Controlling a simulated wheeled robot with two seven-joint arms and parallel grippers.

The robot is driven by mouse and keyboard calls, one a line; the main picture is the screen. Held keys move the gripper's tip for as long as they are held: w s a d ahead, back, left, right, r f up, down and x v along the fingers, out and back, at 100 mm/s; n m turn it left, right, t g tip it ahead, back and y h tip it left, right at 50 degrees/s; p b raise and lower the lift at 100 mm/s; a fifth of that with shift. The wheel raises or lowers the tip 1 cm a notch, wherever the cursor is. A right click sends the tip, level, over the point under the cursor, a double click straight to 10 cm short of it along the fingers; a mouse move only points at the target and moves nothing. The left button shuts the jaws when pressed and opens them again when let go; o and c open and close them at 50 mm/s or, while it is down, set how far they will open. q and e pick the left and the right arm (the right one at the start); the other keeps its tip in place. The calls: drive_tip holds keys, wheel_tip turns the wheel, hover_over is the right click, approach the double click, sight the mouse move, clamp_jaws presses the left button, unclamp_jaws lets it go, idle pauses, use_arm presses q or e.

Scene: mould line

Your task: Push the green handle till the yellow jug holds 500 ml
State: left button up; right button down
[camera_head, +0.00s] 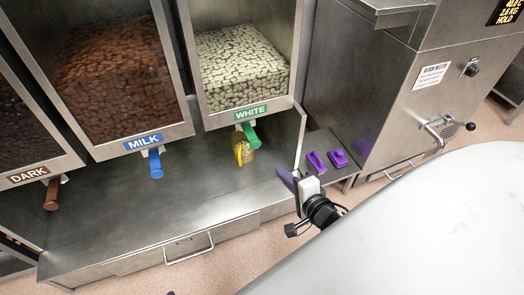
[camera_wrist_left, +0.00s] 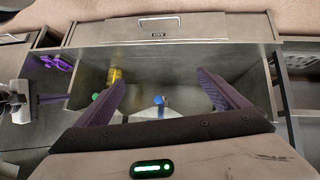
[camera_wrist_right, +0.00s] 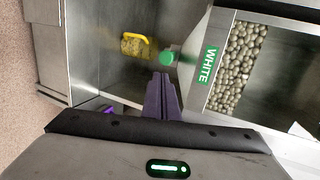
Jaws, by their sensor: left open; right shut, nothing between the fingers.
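The green handle (camera_head: 251,134) sticks out below the WHITE bin. The yellow jug (camera_head: 244,152) stands on the steel shelf below it, partly hidden by the handle; its fill level cannot be read. The right wrist view shows the jug (camera_wrist_right: 134,46) with lumpy contents, beside the green handle (camera_wrist_right: 169,58). My right gripper (camera_head: 286,178) is shut and empty, to the right of the jug in the head view. Its fingertips (camera_wrist_right: 160,76) appear just below the handle in the right wrist view, apart from it. My left gripper (camera_wrist_left: 160,79) is open and empty, over the shelf.
A MILK bin with a blue handle (camera_head: 155,164) and a DARK bin with a brown handle (camera_head: 52,195) stand to the left. Two purple items (camera_head: 338,158) lie on a side ledge. A steel side wall (camera_head: 301,137) bounds the shelf. A white surface (camera_head: 430,230) fills the lower right.

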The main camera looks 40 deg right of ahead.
drive_tip(key=b, duration=0.4)
approach(257, 146)
wheel_tip(257, 146, down, 2)
drive_tip(key=w, duration=0.4)
drive_tip(key=shift+d, duration=0.3)
drive_tip(key=shift+w+b, duration=0.35)
drive_tip(key=shift+w, duration=0.45)
use_arm(q)
drive_tip(key=d, duration=0.1)
drive_tip(key=f, duration=0.1)
drive_tip(key=d+m+g+h, duration=0.1)
drive_tip(key=shift+w+d+f, duration=0.25)
drive_tip(key=shift+d, duration=0.05)
use_arm(e)
drive_tip(key=shift+d, duration=0.1)
